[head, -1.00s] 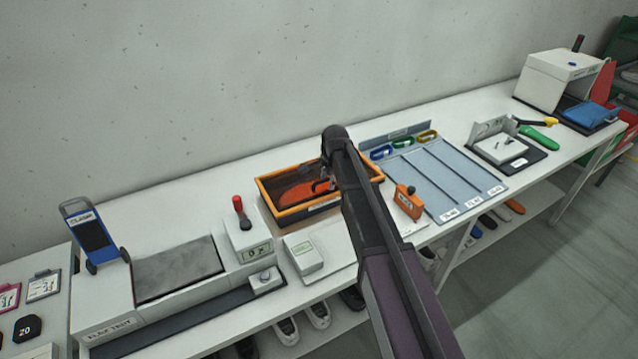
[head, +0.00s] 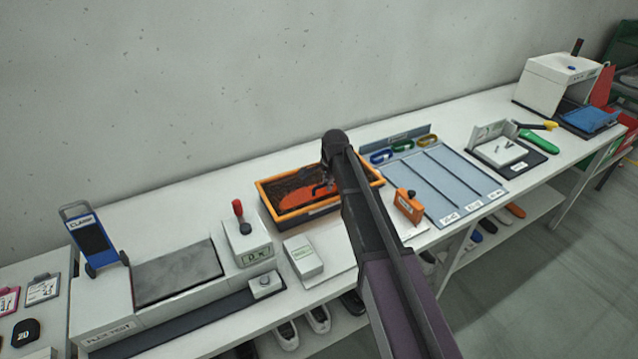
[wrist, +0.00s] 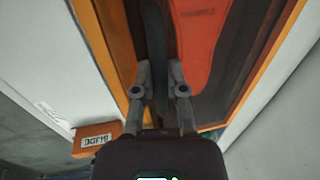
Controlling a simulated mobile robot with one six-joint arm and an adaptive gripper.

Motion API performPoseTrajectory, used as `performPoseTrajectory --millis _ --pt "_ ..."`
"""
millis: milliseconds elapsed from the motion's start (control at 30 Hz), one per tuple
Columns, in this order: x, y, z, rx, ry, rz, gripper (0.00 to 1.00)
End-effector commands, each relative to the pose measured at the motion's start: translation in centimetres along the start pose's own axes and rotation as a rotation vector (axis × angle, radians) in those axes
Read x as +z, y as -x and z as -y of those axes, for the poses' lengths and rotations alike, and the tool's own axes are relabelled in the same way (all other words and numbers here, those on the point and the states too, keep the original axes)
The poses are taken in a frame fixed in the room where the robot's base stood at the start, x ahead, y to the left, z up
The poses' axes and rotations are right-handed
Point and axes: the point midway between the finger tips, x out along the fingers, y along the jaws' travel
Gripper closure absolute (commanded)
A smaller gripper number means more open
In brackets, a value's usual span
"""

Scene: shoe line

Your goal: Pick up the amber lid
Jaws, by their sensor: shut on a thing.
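The amber lid (head: 308,209) shows as an orange-framed cover on a dark box at the middle of the bench, with an orange-red sole shape visible within the frame. Its frame also shows in the wrist view (wrist: 100,45). My gripper (head: 327,186) is over the lid's right half, pointing down. In the wrist view my gripper (wrist: 158,80) is shut on a dark upright bar, which looks like the lid's handle. The lid appears level on the box; I cannot tell any gap. My arm hides its right part.
An orange block-shaped device (head: 408,206) stands close to the right of my arm. A grey board (head: 445,185) with coloured loops lies beyond. A red-knobbed unit (head: 245,245) and a small white box (head: 303,257) stand left and in front. The wall is behind.

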Motion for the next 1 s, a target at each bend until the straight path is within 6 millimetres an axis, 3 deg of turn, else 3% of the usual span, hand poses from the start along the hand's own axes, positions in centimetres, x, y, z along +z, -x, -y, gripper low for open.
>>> performPoseTrajectory --millis 567,1000 --pt "0.0 0.9 0.2 0.0 0.0 0.0 1.0" --pt "0.0 4.9 1.0 0.0 0.0 0.0 1.0"
